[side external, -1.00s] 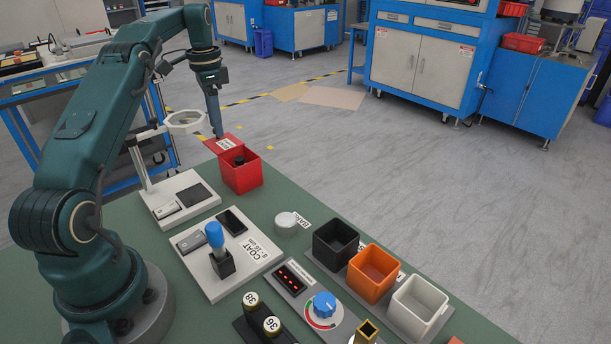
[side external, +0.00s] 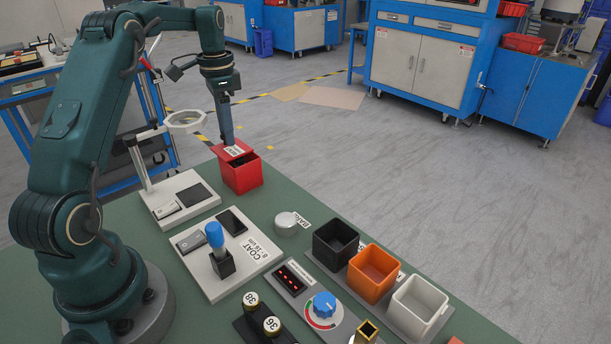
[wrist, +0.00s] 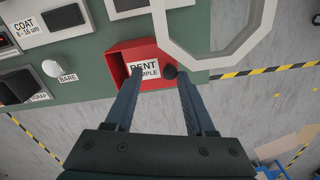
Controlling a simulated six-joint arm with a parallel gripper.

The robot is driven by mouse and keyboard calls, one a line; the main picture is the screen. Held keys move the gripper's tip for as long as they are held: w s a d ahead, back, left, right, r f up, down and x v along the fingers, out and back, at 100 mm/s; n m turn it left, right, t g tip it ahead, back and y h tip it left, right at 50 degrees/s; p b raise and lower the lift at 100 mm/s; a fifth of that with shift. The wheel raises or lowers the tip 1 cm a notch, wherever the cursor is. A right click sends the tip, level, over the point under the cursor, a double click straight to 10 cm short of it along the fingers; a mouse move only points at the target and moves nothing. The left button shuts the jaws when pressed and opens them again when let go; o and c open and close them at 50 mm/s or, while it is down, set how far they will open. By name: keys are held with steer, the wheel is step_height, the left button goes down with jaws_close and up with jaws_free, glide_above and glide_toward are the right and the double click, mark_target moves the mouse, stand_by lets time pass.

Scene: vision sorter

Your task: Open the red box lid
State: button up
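The red box (side external: 243,178) stands at the far end of the green table. Its red lid (side external: 233,150), with a white label, sits over the back part of the box, leaving a dark gap at the front. In the side view my gripper (side external: 229,142) is at the lid; contact is unclear.
A magnifier ring (side external: 187,122) on a stand is close left of my gripper. A coating gauge pad (side external: 228,262), a round white piece (side external: 286,222), and black (side external: 336,244), orange (side external: 372,273) and white (side external: 418,307) bins stand nearer the camera. Floor lies beyond the table edge.

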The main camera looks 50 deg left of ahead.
mark_target(233, 149)
steer(key=shift+d, duration=0.75)
steer(key=shift+d+r, duration=0.1)
steer(key=shift+r, duration=0.2)
steer(key=d+r+m+t, duration=0.1)
steer(key=d+r+m, duration=0.1)
steer(key=d+r, duration=0.7)
steer(key=s+d+r+t, duration=0.3)
steer(key=s+d+r, duration=0.1)
steer(key=s+d, duration=0.4)
steer(key=shift+s+d+r+y, duration=0.15)
steer(key=shift+d+r+y, duration=0.25)
steer(key=shift+d, duration=0.45)
